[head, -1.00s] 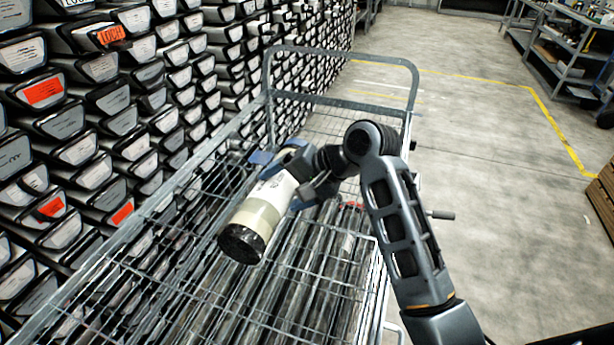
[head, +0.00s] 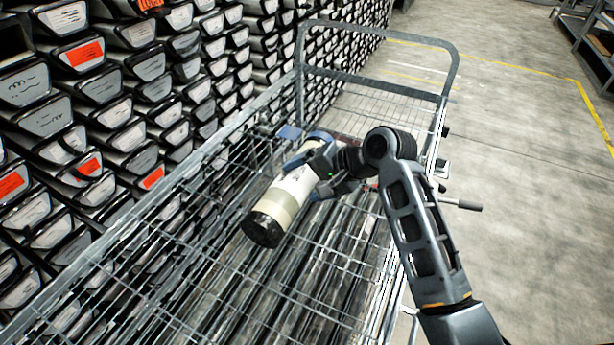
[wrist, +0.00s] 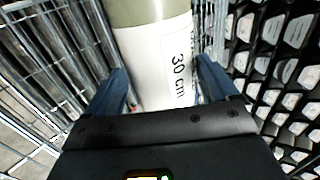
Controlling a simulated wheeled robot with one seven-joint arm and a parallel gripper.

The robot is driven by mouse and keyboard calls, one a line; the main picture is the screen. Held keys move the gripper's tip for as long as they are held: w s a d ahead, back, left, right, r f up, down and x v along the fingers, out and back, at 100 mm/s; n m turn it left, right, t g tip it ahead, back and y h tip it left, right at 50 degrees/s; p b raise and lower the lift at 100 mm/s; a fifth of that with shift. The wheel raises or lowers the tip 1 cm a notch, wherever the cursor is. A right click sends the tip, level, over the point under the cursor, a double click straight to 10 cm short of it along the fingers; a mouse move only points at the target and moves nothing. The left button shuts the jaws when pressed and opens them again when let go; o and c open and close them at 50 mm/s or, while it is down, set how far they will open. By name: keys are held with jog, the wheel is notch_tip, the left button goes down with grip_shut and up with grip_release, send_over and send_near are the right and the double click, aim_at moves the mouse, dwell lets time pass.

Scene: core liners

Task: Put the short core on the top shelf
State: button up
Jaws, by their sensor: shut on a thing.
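The short core (head: 290,193) is a pale cylinder with a white label, a greenish-beige band and a dark end. The dark end points toward the lower left in the head view. My gripper (head: 308,168) is shut on it around the labelled part and holds it tilted above the wire cart (head: 375,90). In the wrist view the core (wrist: 158,50) lies between the two blue fingers (wrist: 160,88), and its label reads "30 cm". Several long dark cores (head: 300,265) lie in the cart under the wire mesh. I cannot tell which part is the top shelf.
A wall of stacked trays (head: 100,110) with white and orange labels runs close along the cart's left side. The cart's tall end frame (head: 450,60) stands beyond my gripper. Open concrete floor (head: 520,170) lies to the right.

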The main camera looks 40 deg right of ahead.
jog(key=o, duration=1.8)
jog(key=shift+o, duration=0.2)
jog(key=v, duration=1.2)
